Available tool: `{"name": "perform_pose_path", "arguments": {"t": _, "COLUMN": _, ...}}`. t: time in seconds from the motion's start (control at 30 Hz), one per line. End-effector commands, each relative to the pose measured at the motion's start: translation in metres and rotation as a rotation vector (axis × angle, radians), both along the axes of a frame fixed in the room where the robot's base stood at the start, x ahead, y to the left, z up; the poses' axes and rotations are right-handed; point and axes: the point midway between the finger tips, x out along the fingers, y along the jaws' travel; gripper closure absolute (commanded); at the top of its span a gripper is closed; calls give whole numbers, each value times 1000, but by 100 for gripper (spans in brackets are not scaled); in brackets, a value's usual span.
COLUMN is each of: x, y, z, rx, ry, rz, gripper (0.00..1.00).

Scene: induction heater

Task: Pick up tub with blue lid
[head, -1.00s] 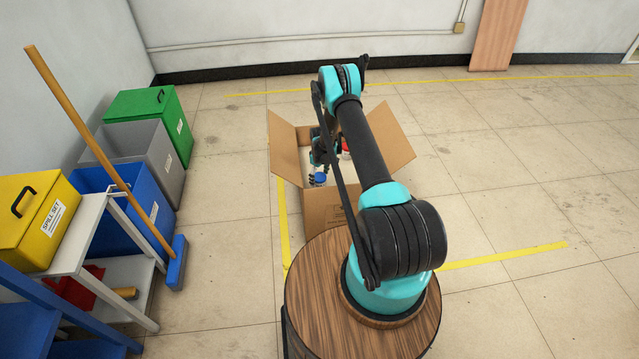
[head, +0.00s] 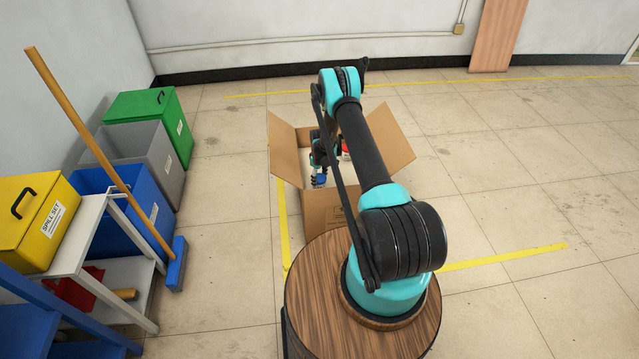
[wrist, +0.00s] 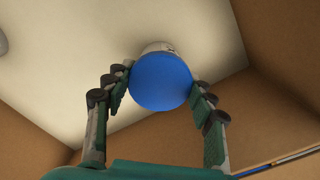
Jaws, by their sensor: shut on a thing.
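The tub with the blue lid (wrist: 160,82) is in the upper middle of the wrist view, seen from above, with part of its white side showing beyond the lid. My gripper (wrist: 160,90) has one finger on each side of the tub and is shut on it. In the head view the blue lid (head: 320,179) shows small inside the open cardboard box (head: 325,208), below my gripper (head: 318,172). My arm hides part of the box. I cannot tell whether the tub touches the box floor.
The box walls (wrist: 280,75) stand close on the right and bottom of the wrist view. A red and white item (head: 345,148) is also in the box. Bins, a broom (head: 100,150) and a shelf stand at the left. The floor at right is clear.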

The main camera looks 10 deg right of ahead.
Motion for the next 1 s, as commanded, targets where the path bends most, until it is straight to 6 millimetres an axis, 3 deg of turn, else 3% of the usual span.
{"name": "perform_pose_path", "arguments": {"t": 0.37, "x": 0, "y": 0, "z": 19, "rx": 0, "ry": 0, "rz": 0, "gripper": 86}}
{"name": "perform_pose_path", "arguments": {"t": 0.47, "x": 0, "y": 0, "z": 36, "rx": 0, "ry": 0, "rz": 0, "gripper": 86}}
{"name": "perform_pose_path", "arguments": {"t": 0.8, "x": 0, "y": 0, "z": 126, "rx": 0, "ry": 0, "rz": 0, "gripper": 86}}
{"name": "perform_pose_path", "arguments": {"t": 1.0, "x": 0, "y": 0, "z": 168, "rx": 0, "ry": 0, "rz": 0, "gripper": 86}}
